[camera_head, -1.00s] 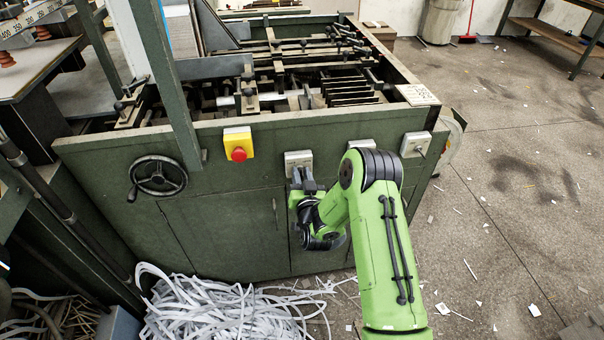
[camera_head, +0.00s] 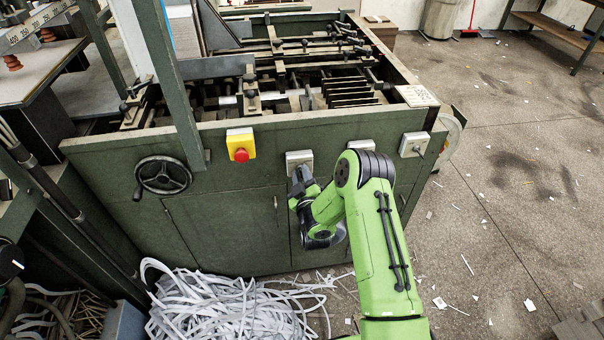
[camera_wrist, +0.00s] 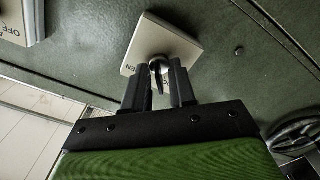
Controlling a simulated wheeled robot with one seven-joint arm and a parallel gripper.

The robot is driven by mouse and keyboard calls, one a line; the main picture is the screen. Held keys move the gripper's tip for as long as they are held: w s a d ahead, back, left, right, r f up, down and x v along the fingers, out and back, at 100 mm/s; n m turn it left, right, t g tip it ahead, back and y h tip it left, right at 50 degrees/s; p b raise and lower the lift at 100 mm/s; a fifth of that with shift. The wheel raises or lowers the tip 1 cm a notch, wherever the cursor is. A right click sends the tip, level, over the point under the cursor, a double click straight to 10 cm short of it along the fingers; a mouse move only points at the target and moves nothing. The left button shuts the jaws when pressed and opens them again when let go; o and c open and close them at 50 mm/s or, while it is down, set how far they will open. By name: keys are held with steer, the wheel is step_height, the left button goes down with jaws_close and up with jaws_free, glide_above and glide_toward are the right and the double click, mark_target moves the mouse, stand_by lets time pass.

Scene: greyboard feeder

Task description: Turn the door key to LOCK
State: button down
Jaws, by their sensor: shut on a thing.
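The door key (camera_wrist: 158,67) is a small dark, rounded piece on a pale square switch plate (camera_wrist: 172,40) in the wrist view. Partly covered lettering ending in "EN" shows on the plate beside the fingers. My gripper (camera_wrist: 160,84) is shut on the key, one black finger on each side. The plate looks tilted relative to my gripper. In the head view the same plate (camera_head: 299,156) is on the green machine front, with my gripper (camera_head: 299,176) just below it, rolled at a slant. The key is hidden there, and its exact pointing cannot be told.
The green machine (camera_head: 230,215) also carries a yellow box with a red button (camera_head: 241,155), a handwheel (camera_head: 163,175) and another switch plate (camera_head: 413,144) at right. A plate marked "OFF" (camera_wrist: 16,18) shows in the wrist view. Paper strips (camera_head: 235,310) heap on the floor.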

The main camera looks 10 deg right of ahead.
steer(key=shift+r+n, duration=0.15)
steer(key=shift+n, duration=0.45)
steer(key=c, duration=1.3)
jaws_free()
steer(key=shift+w, duration=0.1)
